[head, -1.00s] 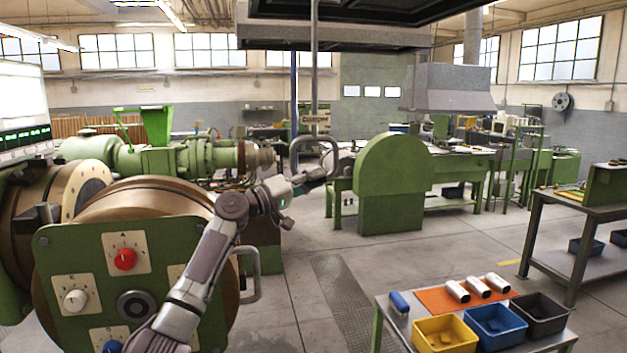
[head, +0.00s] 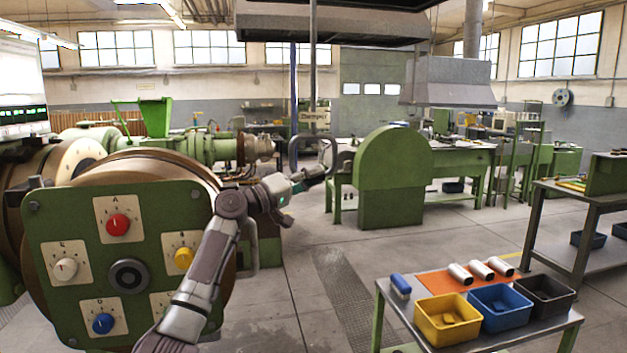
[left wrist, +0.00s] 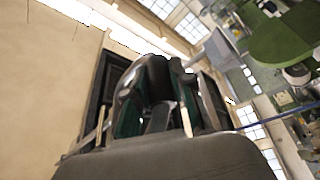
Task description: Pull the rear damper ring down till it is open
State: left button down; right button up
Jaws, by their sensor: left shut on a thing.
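A grey damper ring (head: 294,150) hangs at the lower end of a thin vertical rod (head: 313,60), with a small lettered plate (head: 314,116) at its top. My left gripper (head: 322,171) is shut on the lower right part of the ring. My left arm reaches up to it from the bottom of the head view. In the left wrist view the dark finger parts (left wrist: 160,95) fill the middle, and I cannot make out the ring there. A blue pole also stands behind the rod. My right gripper is not in view.
A green extruder panel with knobs (head: 127,275) stands close at left, near my arm. A workbench (head: 400,318) with yellow, blue and dark bins is at front right. A rounded green housing (head: 394,185) stands beyond the ring. Open floor lies between.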

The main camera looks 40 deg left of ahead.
aim_at(312, 138)
pick_arm(q)
jog(key=shift+d+f, duration=0.1)
jog(key=shift+f, duration=0.25)
jog(key=c, duration=1.3)
grip_release()
jog(key=o, duration=0.3)
jog(key=shift+r, duration=0.2)
jog(key=r, duration=0.9)
jog(key=shift+w+a+r, duration=0.15)
jog(key=shift+a+r, duration=0.1)
jog(key=shift+r, duration=0.15)
jog(key=shift+f, duration=0.15)
